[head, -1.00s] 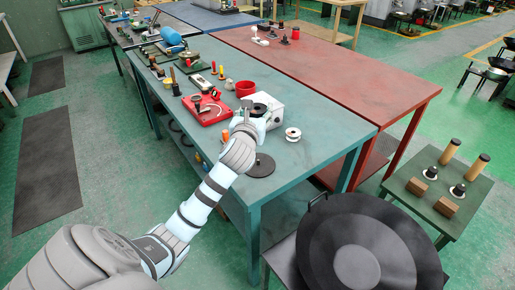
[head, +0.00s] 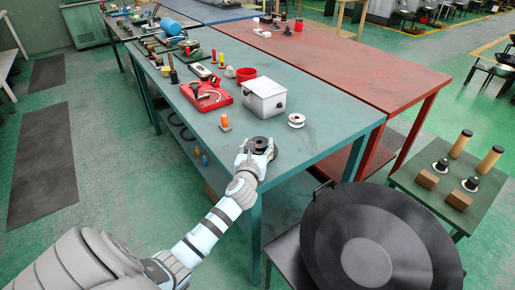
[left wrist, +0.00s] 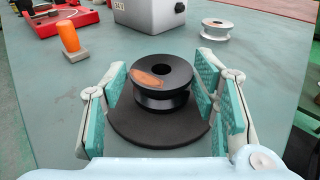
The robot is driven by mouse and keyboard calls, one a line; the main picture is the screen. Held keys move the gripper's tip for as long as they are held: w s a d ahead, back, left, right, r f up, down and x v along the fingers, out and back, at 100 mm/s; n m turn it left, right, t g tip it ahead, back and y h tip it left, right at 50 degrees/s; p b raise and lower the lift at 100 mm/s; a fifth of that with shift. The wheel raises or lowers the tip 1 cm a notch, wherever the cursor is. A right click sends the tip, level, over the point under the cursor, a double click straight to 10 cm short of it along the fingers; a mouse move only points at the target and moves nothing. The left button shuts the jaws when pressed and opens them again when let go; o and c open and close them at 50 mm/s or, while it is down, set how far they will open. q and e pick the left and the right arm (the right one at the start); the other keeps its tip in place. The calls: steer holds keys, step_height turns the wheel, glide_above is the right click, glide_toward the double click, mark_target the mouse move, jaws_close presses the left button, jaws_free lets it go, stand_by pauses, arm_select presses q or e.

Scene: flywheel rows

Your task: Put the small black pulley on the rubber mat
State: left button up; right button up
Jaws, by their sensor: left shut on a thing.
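The small black pulley (left wrist: 162,85), a spool shape with a centre hole and an orange-brown patch on top, is between the fingers of my left gripper (left wrist: 164,98). It also shows in the head view (head: 260,143). My left gripper is shut on it, with a teal pad at each side. The round dark rubber mat (left wrist: 150,139) lies on the green table directly beneath the pulley. The pulley is upright and within the mat's outline. I cannot tell whether it rests on the mat or hangs just above it. My right gripper is not in view.
A grey-white box (head: 264,98) and a pale metal pulley (head: 296,120) stand behind on the green table (head: 320,97). An orange-handled piece (head: 225,123) stands to the left, near a red tray (head: 206,96). The table's front edge is close to my arm.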

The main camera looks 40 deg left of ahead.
arm_select(q)
steer(key=o, duration=1.5)
steer(key=shift+f, duration=0.1)
steer(key=shift+o, duration=0.2)
steer(key=shift+s+d+r, duration=0.2)
steer(key=shift+s, duration=0.05)
steer(key=p+v, duration=0.2)
steer(key=v, duration=0.9)
steer(key=shift+s+d+p, duration=0.1)
steer(key=shift+s+p, duration=0.15)
steer(key=shift+p, duration=0.15)
